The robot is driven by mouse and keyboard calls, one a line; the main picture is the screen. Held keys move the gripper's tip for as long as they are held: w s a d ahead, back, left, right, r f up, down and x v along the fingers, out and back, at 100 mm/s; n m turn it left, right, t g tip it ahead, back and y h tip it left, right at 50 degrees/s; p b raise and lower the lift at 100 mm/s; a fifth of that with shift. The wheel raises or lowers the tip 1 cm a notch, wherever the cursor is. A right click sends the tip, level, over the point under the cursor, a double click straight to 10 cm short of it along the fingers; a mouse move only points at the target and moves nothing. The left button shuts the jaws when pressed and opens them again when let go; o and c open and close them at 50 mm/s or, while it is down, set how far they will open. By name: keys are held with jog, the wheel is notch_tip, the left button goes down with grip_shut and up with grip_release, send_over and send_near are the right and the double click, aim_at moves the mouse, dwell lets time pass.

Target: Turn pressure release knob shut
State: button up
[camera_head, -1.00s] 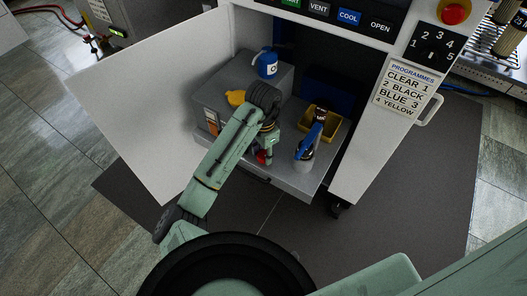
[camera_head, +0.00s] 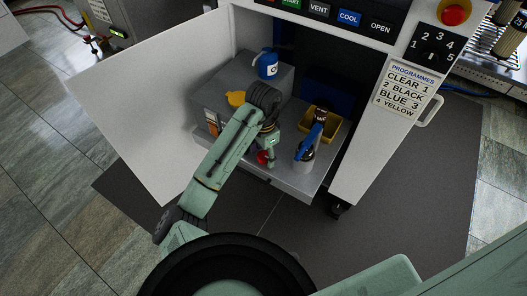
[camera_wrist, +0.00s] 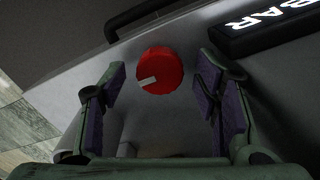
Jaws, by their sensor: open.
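The pressure release knob is a round red knob (camera_wrist: 160,72) with a white pointer mark, seen in the wrist view just beyond my fingertips. The mark points to the left and slightly down in that view. My gripper (camera_wrist: 161,88) is open, with one finger on each side of the knob and visible gaps to both. In the head view the red knob (camera_head: 263,157) shows low on the front of the open cabinet's grey shelf (camera_head: 285,181), just below my gripper (camera_head: 268,150). My arm partly covers that area.
The white cabinet door (camera_head: 150,105) stands open on the left. A blue-and-white container (camera_head: 268,64), a yellow piece (camera_head: 236,98), a yellow bin (camera_head: 332,131) and a blue-handled tool (camera_head: 311,143) are nearby. A black BAR display (camera_wrist: 275,25) lies right of the knob.

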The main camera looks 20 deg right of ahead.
aim_at(264, 155)
jog(key=shift+r, duration=0.15)
notch_tip(264, 155, up, 12)
dwell(0.4)
dwell(0.3)
